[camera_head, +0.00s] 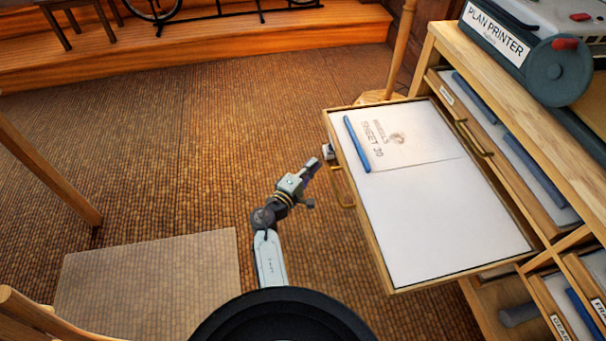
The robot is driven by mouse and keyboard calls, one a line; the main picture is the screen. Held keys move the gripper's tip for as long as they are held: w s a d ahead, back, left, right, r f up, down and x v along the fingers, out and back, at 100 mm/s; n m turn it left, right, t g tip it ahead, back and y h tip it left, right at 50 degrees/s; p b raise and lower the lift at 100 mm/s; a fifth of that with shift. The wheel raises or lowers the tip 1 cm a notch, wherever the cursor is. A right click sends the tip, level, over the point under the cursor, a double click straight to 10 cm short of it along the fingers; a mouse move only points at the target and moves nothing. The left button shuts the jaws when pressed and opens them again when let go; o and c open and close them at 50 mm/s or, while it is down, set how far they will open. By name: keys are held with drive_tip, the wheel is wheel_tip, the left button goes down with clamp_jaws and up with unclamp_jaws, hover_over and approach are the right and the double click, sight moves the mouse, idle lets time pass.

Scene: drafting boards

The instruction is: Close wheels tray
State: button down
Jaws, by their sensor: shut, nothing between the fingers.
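The wheels tray (440,278) is a wooden drawer pulled well out of the cabinet. It holds a white sheet printed "WHEELS SHEET 30" (385,140) and a blue rod (357,144). Its front faces left and bears a brass handle (343,188). A small grey piece by the front's far end is too small to identify. My gripper (313,166) is shut and empty, just left of the tray front, near the handle's far end. It appears apart from the tray; exact contact cannot be told.
The wooden cabinet (448,48) stands at right, with a plan printer (530,45) on top. Another drawer (478,118) above holds blue rolls; lower drawers (570,300) show at bottom right. A wooden post (401,50) stands behind the tray.

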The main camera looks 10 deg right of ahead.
drive_tip(key=w+d, duration=0.2)
drive_tip(key=d, duration=0.4)
drive_tip(key=shift+w+p, duration=0.15)
drive_tip(key=shift+p, duration=0.2)
